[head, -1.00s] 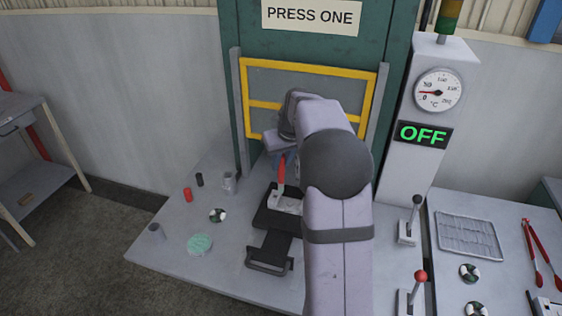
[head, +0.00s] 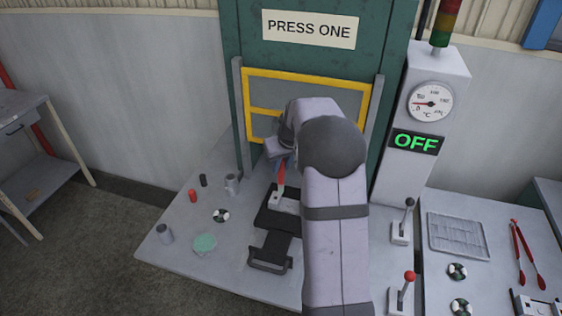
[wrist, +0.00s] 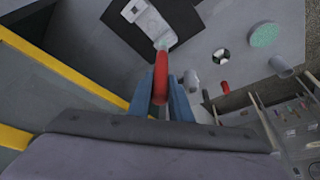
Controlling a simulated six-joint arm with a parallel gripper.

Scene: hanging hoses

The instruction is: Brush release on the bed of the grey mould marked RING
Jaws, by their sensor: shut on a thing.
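A brush with a red handle (head: 281,174) is held in my gripper (head: 284,162). In the wrist view the two blue fingers of my gripper (wrist: 163,98) close on the red handle (wrist: 161,72). The brush's pale head (wrist: 164,40) points down at the light grey mould (wrist: 133,12), overlapping its near end; I cannot tell whether it touches. The mould (head: 276,200) lies on a black plate (head: 262,220) in front of the press. The word RING cannot be read in either view.
A yellow-framed guard (head: 300,79) stands behind my arm. Left on the bench are a mint-green round thing (head: 205,243), a grey cup (head: 164,235), a metal mug (head: 232,184), and red (head: 193,196) and black cylinders. Levers (head: 402,222) stand right.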

